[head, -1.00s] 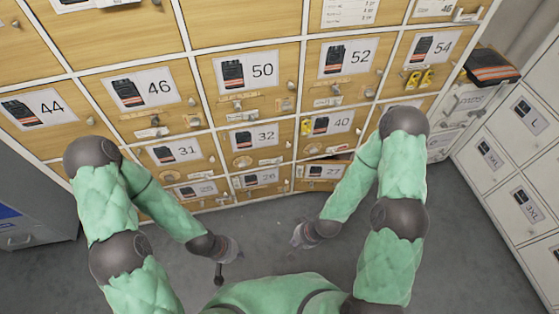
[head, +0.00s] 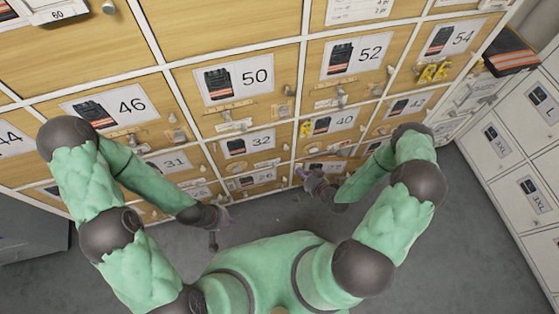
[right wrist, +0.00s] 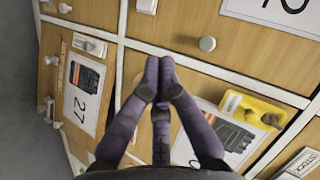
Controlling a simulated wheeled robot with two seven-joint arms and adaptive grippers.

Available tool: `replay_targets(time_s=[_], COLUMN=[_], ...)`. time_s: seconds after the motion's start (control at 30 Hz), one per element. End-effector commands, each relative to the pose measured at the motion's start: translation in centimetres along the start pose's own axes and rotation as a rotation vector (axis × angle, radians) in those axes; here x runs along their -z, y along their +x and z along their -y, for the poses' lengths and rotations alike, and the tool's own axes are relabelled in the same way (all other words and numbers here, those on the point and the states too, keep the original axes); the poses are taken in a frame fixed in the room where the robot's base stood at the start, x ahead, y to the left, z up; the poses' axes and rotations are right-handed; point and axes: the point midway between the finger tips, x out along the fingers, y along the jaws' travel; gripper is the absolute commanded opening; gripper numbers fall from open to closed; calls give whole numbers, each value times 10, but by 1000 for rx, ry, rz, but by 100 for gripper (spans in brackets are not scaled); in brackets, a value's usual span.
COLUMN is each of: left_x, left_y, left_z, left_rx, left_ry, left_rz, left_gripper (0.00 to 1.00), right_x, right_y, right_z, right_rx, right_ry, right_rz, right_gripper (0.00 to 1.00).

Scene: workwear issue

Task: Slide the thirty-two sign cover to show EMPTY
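The thirty-two door (head: 250,143) is a wooden locker door with a white label, in the middle of the head view. Small pale fittings, including a light slider-like strip (head: 268,158), sit below its label; they are too small to read. My right gripper (head: 304,173) is near the lower doors, right of and below thirty-two. In the right wrist view its fingertips (right wrist: 158,68) meet with nothing visible between them, in front of the door fronts. My left gripper (head: 219,216) hangs low over the floor, apart from the doors; its fingers are unclear.
Door 27 (right wrist: 84,95) and a door with a yellow fitting (right wrist: 252,108) flank my right fingers. Round knobs (right wrist: 207,43) stick out from the doors. White lockers (head: 508,140) stand at right, with a dark orange-striped item (head: 512,62) above.

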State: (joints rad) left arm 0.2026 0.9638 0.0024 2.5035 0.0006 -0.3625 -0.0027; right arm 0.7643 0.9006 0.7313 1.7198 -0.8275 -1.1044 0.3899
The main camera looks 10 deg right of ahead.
Motion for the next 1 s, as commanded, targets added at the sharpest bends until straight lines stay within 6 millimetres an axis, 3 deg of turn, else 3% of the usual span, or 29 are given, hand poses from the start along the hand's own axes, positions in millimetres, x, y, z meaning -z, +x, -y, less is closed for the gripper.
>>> replay_targets(time_s=[0.37, 0.93, 1.0], left_x=[0, 2, 2], left_y=[3, 39, 44], left_z=[1, 14, 16], left_rx=[0, 0, 0], left_ry=[0, 0, 0], left_rz=[0, 0, 0], left_gripper=[0, 0, 0], right_x=[-1, -3, -14], right_y=[8, 106, 113], right_z=[0, -1, -2], right_rx=[0, 1, 0], right_ry=[-3, -4, -1], right_rz=[4, 4, 7], right_gripper=[0, 0, 0])
